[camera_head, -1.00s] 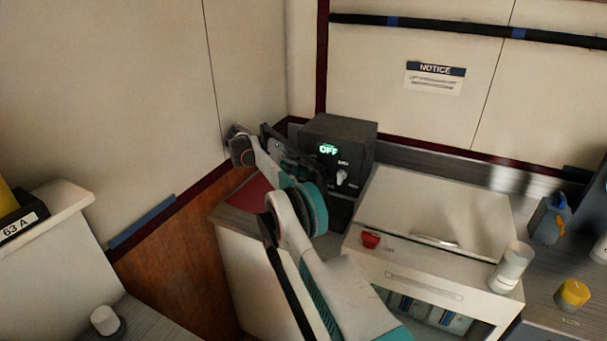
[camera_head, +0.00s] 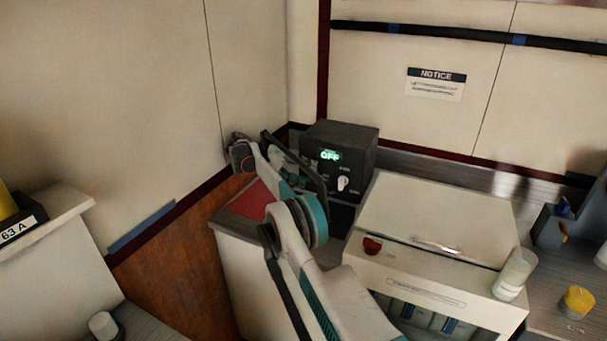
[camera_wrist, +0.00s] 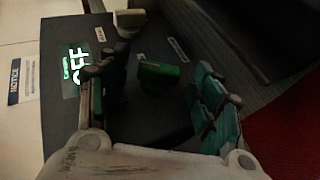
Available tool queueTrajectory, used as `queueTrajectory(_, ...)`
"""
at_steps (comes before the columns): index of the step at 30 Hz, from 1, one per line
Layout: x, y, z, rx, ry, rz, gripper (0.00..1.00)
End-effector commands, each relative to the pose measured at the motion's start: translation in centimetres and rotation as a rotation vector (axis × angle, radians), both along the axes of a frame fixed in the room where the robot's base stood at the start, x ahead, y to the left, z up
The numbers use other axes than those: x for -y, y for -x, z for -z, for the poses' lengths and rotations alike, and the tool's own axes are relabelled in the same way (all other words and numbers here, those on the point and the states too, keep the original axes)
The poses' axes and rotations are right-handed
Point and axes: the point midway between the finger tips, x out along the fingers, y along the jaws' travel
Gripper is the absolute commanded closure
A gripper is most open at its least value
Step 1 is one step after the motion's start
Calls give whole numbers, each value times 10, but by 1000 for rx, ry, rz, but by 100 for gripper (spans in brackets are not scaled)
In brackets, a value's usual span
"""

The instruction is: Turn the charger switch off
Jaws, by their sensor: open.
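The charger is a dark box (camera_head: 352,140) in the back corner, with a lit green display (camera_head: 330,156) reading OFF. A pale knob (camera_head: 343,184) is on the right of its front face. In the wrist view the display (camera_wrist: 76,66) is at left, a green knob (camera_wrist: 158,74) is near the middle, and a pale knob (camera_wrist: 130,18) is at the top. My gripper (camera_wrist: 160,92) is open, with one finger on each side of the green knob in that view. I cannot tell whether they touch it. In the head view my arm partly hides the box's left front.
A white cabinet (camera_head: 420,222) with a red knob (camera_head: 372,246) stands right of my arm. A red surface (camera_head: 250,199) lies left of my arm, near the wall.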

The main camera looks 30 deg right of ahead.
Motion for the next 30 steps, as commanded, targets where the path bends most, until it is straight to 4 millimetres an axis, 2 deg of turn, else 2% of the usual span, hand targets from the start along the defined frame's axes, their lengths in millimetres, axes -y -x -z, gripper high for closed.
queueTrajectory(11,2,1,-9,78,-60,0,40)
queueTrajectory(30,8,9,-12,433,-337,2,40)
